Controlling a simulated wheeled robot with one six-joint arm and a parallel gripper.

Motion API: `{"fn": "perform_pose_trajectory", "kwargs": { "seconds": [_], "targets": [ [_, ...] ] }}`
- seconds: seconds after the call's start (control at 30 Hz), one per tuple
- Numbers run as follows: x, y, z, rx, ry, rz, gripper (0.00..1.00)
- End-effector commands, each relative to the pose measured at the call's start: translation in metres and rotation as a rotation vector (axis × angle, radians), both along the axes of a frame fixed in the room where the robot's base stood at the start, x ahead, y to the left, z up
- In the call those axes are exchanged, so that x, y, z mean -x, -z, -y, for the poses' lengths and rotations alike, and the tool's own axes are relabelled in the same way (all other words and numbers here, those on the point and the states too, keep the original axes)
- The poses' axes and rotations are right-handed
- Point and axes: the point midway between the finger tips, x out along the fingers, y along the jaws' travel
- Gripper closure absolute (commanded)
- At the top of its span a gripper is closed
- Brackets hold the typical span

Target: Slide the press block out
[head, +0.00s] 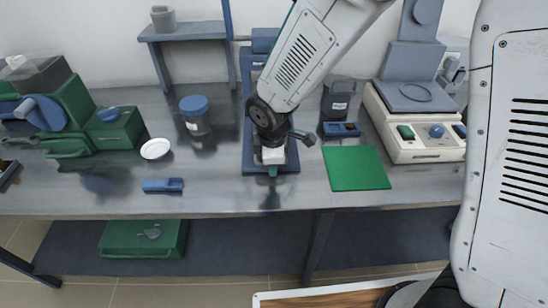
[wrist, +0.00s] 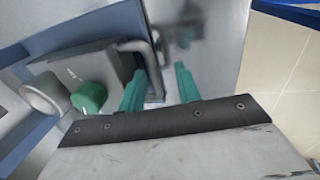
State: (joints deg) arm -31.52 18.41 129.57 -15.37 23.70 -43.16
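The press is a blue frame (head: 247,125) standing at the middle of the bench, largely hidden behind my arm. In the wrist view its blue frame (wrist: 85,32) surrounds a grey block (wrist: 100,65) with a green knob (wrist: 88,97) and a pale round end (wrist: 45,97). I cannot tell for sure which part is the press block. A bent grey bar (wrist: 150,62) stands beside the grey block. My gripper (wrist: 160,88) has its two teal fingers apart, near this bar, with nothing clearly held between them. In the head view my gripper (head: 272,170) is low over the press's front.
A green mat (head: 356,168) and a blue holder (head: 341,129) lie right of the press. A white device (head: 415,140) stands farther right. A blue-lidded jar (head: 195,115), a white dish (head: 155,149) and a blue tool (head: 163,185) are left. The bench's front edge is close.

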Motion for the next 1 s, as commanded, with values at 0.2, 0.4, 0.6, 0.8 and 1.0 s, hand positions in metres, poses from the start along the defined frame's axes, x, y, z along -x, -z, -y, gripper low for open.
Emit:
{"fn": "perform_pose_trajectory", "kwargs": {
  "seconds": [0.2, 0.4, 0.6, 0.8, 1.0],
  "targets": [
    [-0.002, -0.003, 0.002, -0.002, 0.005, 0.004, 0.67],
    [0.002, -0.029, 0.001, -0.005, 0.004, 0.008, 0.67],
    [0.010, -0.061, 0.001, -0.003, 0.004, 0.005, 0.67],
    [0.014, -0.076, 0.000, -0.001, 0.003, 0.002, 0.67],
    [0.014, -0.077, 0.001, -0.001, 0.003, 0.002, 0.67]
  ]
}}
